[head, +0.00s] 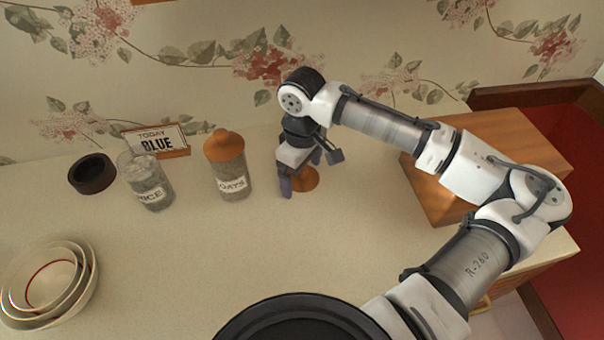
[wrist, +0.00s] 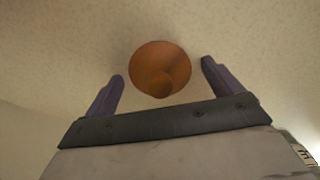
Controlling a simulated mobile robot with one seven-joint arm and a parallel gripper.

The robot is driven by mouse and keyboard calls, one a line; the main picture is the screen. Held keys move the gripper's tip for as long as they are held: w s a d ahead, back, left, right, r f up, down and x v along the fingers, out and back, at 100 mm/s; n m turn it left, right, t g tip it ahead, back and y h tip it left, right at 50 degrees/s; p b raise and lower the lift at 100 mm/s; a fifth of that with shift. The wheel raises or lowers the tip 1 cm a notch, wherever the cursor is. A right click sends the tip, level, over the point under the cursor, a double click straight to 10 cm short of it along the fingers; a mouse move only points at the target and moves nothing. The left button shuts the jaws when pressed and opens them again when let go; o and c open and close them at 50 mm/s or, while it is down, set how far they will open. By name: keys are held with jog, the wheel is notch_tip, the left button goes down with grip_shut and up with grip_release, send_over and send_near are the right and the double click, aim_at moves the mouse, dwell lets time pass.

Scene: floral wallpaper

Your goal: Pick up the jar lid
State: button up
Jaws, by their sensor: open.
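The jar lid (head: 307,179) is an orange-brown wooden disc with a round knob, lying on the pale countertop. In the wrist view the lid (wrist: 160,66) sits between and slightly beyond the two purple fingertips, with its knob toward the gripper. My gripper (head: 302,178) points down at the lid and partly hides it in the head view. The gripper (wrist: 163,70) is open, with a gap on each side of the lid. I cannot tell the exact height of the fingers above the counter.
The OATS jar (head: 230,172) with a wooden lid stands left of my gripper. Nested bowls (head: 84,290) sit front left. A wooden box (head: 433,201) stands right.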

jog(key=c, duration=1)
